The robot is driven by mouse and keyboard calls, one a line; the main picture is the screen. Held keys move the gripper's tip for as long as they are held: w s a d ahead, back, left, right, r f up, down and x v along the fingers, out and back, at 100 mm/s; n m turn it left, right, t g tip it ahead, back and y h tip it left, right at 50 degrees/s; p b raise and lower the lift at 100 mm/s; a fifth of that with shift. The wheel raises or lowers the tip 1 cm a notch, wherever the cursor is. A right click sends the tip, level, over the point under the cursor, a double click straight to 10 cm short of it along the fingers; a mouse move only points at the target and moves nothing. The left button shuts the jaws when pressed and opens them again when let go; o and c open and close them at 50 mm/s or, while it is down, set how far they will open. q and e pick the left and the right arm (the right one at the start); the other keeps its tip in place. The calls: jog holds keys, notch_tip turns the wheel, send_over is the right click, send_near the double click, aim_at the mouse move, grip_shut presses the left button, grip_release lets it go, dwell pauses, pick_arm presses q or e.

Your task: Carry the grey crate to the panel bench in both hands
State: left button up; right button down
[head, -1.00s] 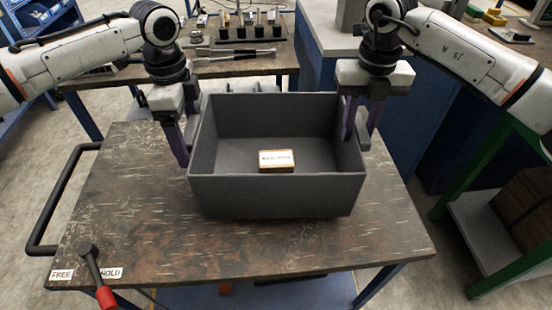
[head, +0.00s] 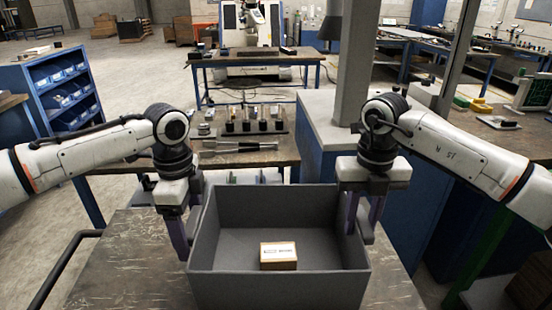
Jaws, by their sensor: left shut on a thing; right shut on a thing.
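The open grey crate (head: 278,289) is in the lower middle of the head view, over a dark worn cart top (head: 125,262). I cannot tell whether its base touches the top. A small orange-brown box with a white label (head: 278,256) lies inside it. My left gripper (head: 188,250) is shut on the crate's left wall. My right gripper (head: 360,232) is shut on its right wall. The fingertips are partly hidden by the walls. I cannot tell which of the benches in view is the panel bench.
A bench with black holders and tools (head: 245,150) stands just beyond the crate. A blue cabinet with a grey top and post (head: 325,122) is at right. A blue bin rack (head: 65,90) is at left. Pale floor (head: 130,85) is open between the rack and benches.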

pick_arm(q)
jog(key=shift+r, duration=0.15)
pick_arm(e)
jog(key=shift+r, duration=0.1)
